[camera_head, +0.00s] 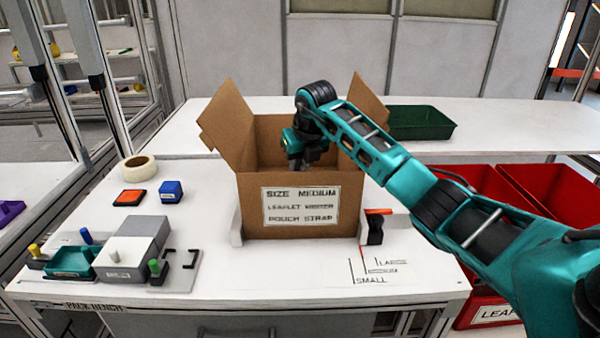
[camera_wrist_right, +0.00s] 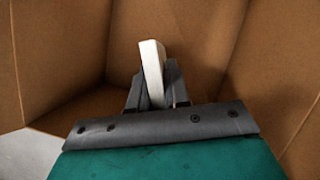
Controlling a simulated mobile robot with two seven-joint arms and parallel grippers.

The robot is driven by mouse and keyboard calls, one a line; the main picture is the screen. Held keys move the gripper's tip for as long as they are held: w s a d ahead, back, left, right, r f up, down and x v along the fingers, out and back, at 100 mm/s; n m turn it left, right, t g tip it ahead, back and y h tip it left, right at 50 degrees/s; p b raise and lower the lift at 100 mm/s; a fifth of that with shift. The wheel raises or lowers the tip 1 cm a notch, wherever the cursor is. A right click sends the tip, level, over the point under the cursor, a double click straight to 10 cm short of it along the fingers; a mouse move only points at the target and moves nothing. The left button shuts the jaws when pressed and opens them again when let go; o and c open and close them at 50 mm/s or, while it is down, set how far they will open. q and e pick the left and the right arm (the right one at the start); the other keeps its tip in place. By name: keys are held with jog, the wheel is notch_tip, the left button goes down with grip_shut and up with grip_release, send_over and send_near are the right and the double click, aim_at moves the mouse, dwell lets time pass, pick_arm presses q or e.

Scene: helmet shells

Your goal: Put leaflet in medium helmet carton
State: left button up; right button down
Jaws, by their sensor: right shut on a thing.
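The medium helmet carton (camera_head: 300,207) stands on the bench with its flaps open, and its label reads "SIZE MEDIUM". My right gripper (camera_head: 302,163) reaches down into the carton's opening from the right. In the right wrist view my right gripper (camera_wrist_right: 158,95) is shut on a thin white piece, which looks like the leaflet (camera_wrist_right: 152,72). The brown carton walls (camera_wrist_right: 60,50) surround it there. In the head view the leaflet cannot be made out, and the carton's inside floor is mostly hidden. My left gripper is not in view.
A tape roll (camera_head: 138,168), an orange pad (camera_head: 129,197), a blue block (camera_head: 171,191) and a grey fixture (camera_head: 130,250) stand left of the carton. A green tray (camera_head: 420,122) is behind, right. Red bins (camera_head: 470,190) are at the right. The bench front has free room.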

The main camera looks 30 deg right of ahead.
notch_tip(320, 180, down, 2)
jog(key=shift+f, duration=0.1)
jog(key=shift+f, duration=0.15)
jog(key=c, duration=1.4)
grip_release()
jog(key=o, duration=0.3)
